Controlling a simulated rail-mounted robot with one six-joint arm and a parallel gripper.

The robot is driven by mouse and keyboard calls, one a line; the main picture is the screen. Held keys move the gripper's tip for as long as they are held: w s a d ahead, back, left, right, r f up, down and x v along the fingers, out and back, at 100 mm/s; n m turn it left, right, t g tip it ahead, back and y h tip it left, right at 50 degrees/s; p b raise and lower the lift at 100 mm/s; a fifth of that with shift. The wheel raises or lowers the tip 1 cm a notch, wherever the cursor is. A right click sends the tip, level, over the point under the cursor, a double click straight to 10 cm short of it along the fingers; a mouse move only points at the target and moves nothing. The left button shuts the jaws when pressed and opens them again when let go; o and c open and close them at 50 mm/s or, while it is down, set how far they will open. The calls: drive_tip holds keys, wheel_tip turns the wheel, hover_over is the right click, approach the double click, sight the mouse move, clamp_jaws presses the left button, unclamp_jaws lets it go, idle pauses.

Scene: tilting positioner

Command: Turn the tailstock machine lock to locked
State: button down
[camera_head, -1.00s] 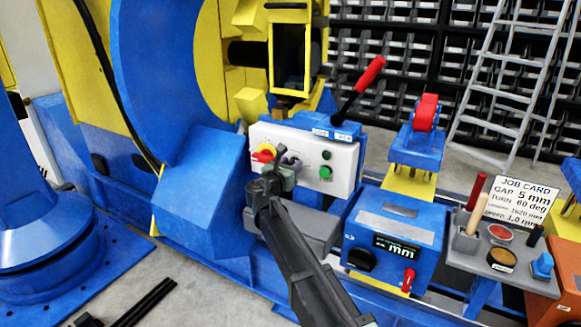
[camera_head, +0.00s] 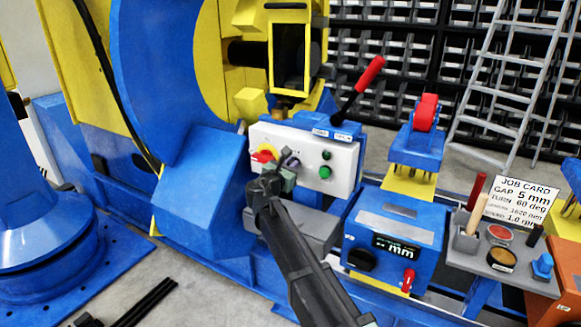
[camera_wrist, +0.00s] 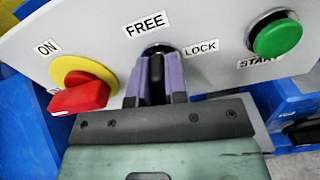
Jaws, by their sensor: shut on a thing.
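The machine lock is a black knob (camera_wrist: 156,72) on the white control panel (camera_head: 340,158), with a FREE label above it and a LOCK label to its right. In the wrist view the knob stands nearly upright, its top towards FREE. My gripper (camera_wrist: 160,84) is shut on the knob, with one purple finger on each side. In the head view my gripper (camera_head: 290,163) reaches the panel's left half from below and largely hides the knob.
A red switch on a yellow disc (camera_wrist: 80,92) sits close left of the knob. A green START button (camera_wrist: 278,38) is at its right. A red-handled lever (camera_head: 358,88) rises behind the panel, and a blue box with a display (camera_head: 395,240) stands right of my arm.

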drive_tip(key=m, duration=0.8)
drive_tip(key=shift+s+d+f, duration=0.1)
drive_tip(key=m, duration=0.4)
drive_tip(key=shift+m, duration=0.3)
drive_tip(key=shift+f+m, duration=0.1)
drive_tip(key=shift+m, duration=1.6)
drive_tip(key=c, duration=1.1)
unclamp_jaws()
drive_tip(key=shift+c, duration=0.2)
